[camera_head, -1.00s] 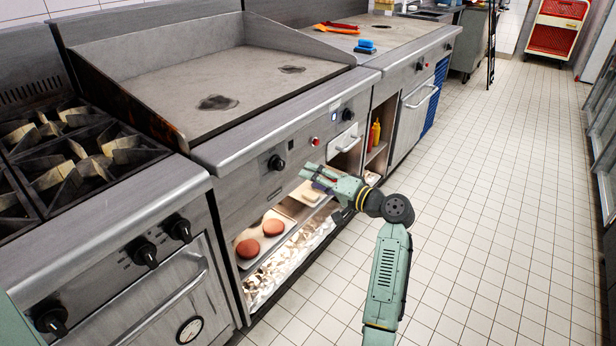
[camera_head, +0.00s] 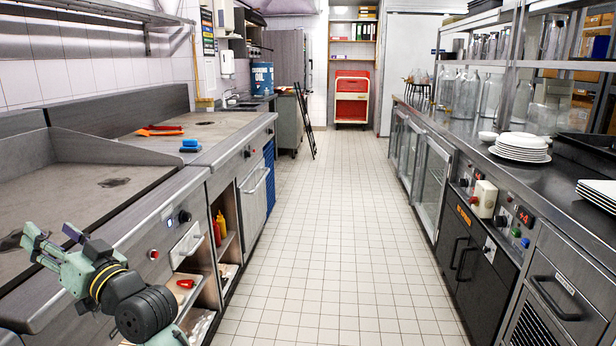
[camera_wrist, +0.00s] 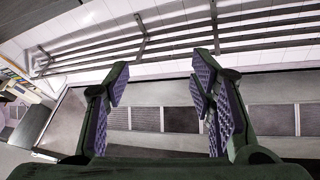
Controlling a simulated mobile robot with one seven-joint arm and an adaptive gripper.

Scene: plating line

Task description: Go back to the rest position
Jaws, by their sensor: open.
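My gripper (camera_head: 54,245) is at the lower left of the head view, raised in front of the griddle (camera_head: 95,180). In the wrist view my gripper (camera_wrist: 158,90) has its two purple-padded fingers spread well apart, with nothing between them. Beyond the fingers the wrist view shows a wall-mounted slatted shelf (camera_wrist: 220,34) and a grey panel with dark vents. My arm's wrist joint shows just right of the gripper, over the front of the counter.
Left counter holds orange-red tools (camera_head: 160,130) and a blue block (camera_head: 190,146). Red and yellow bottles (camera_head: 219,228) stand in the cubby below. Right counter (camera_head: 470,140) carries stacked plates (camera_head: 520,147) and glass jars (camera_head: 467,95). The tiled aisle (camera_head: 335,220) between is clear; a red cart (camera_head: 351,99) stands at its end.

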